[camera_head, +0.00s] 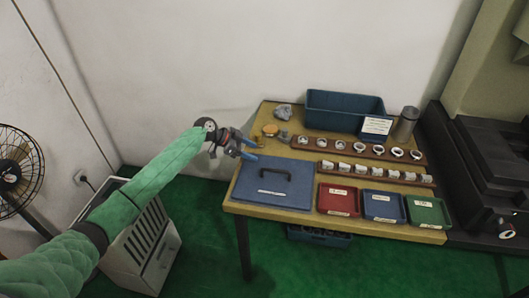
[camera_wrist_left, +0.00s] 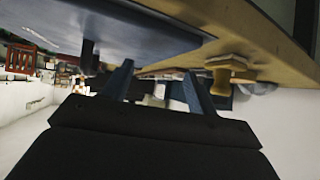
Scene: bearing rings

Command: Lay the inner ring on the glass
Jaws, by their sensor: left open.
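My left gripper (camera_head: 252,149) is open and empty over the table's back left, near the rear edge of a blue case or lidded plate (camera_head: 272,184) with a dark handle. Its two fingers show apart in the left wrist view (camera_wrist_left: 157,72). Metal rings (camera_head: 359,147) stand in a row on the back wooden rack. Pale ring-like pieces (camera_head: 361,170) stand on the front rack. I cannot tell which one is the inner ring. No glass shows clearly. A small brass piece (camera_head: 270,129) is beyond the gripper; it also shows in the wrist view (camera_wrist_left: 230,66). My right gripper is not in view.
Red (camera_head: 338,199), blue (camera_head: 384,206) and green (camera_head: 428,211) trays line the front of the wooden table (camera_head: 300,214). A blue bin (camera_head: 344,108), a white card (camera_head: 376,126) and a grey flask (camera_head: 405,123) stand at the back. A grey cloth-like lump (camera_head: 283,111) lies at back left.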

